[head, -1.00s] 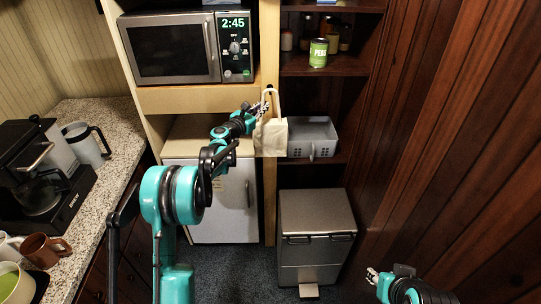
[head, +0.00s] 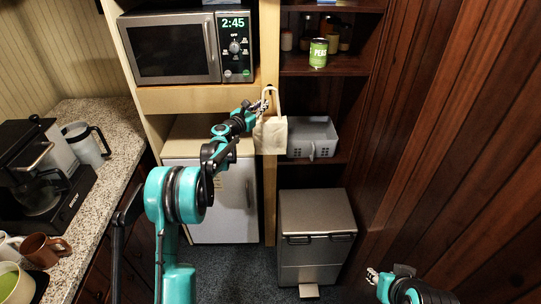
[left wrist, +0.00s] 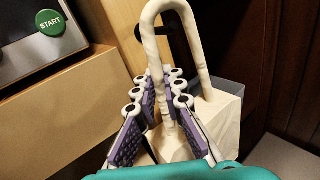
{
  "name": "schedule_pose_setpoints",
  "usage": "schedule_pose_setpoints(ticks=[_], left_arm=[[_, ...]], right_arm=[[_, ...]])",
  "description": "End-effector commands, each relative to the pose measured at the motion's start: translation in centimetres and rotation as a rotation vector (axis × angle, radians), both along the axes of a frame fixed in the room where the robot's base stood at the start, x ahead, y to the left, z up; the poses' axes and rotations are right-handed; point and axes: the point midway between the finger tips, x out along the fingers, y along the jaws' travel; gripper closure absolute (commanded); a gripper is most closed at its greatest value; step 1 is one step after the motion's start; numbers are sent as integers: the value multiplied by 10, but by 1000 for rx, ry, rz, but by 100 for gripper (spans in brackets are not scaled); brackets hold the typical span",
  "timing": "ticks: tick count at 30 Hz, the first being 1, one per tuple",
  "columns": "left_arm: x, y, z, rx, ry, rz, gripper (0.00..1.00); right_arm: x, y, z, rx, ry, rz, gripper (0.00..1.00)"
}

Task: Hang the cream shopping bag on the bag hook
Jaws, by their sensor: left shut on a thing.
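The cream shopping bag (head: 271,135) hangs upright in front of the wooden post between the fridge side and the shelves. My left gripper (head: 264,104) is shut on one side of its handle. In the left wrist view, the bag (left wrist: 212,122) is below and right of my left gripper (left wrist: 163,82), and its handle arches up above the fingers. The dark bag hook (left wrist: 176,36) shows through the handle loop; I cannot tell whether the handle rests on it. My right gripper (head: 373,275) is low at the right, away from the bag, and its opening is unclear.
A grey basket (head: 318,136) sits on the shelf right beside the bag. A microwave (head: 175,48) is above left, over a white fridge (head: 222,200). A metal bin (head: 316,225) stands below. A green can (head: 318,53) is on the upper shelf.

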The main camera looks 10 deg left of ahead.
Motion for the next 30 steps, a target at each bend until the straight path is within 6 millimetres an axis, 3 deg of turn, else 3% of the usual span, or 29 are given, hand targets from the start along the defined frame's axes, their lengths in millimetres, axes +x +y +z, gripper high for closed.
schedule_pose_setpoints(ticks=[30], left_arm=[[10,3,-6,0,0,0,100]], right_arm=[[0,0,-5,0,0,0,66]])
